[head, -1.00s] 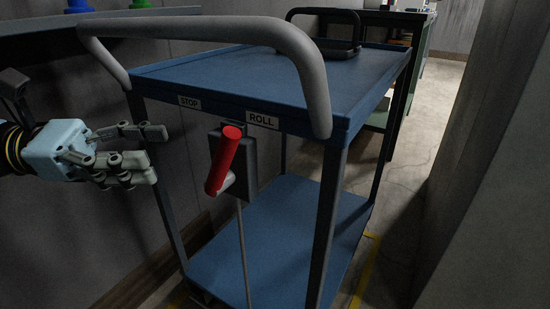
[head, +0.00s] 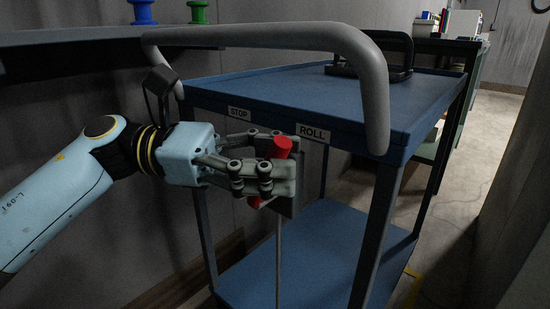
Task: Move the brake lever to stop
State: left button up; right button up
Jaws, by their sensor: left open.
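The red brake lever (head: 283,147) is on the near end of a blue cart, tilted, with its upper end just below the ROLL label (head: 313,133). The STOP label (head: 239,113) is to its left on the cart edge. My left gripper (head: 274,168) is at the lever, with its open fingers reaching across it from the left. The fingers hide the lever's middle; its lower end shows beneath them. I cannot tell whether they touch it. My right gripper is out of view.
The cart's grey push handle (head: 374,75) arches above the lever. The blue top shelf (head: 300,92) holds a dark tray-like object (head: 370,68) at the back. The lower shelf (head: 315,255) is bare. Blue and green spools (head: 143,12) stand on a ledge behind.

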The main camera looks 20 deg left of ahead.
pick_arm(q)
grip_shut()
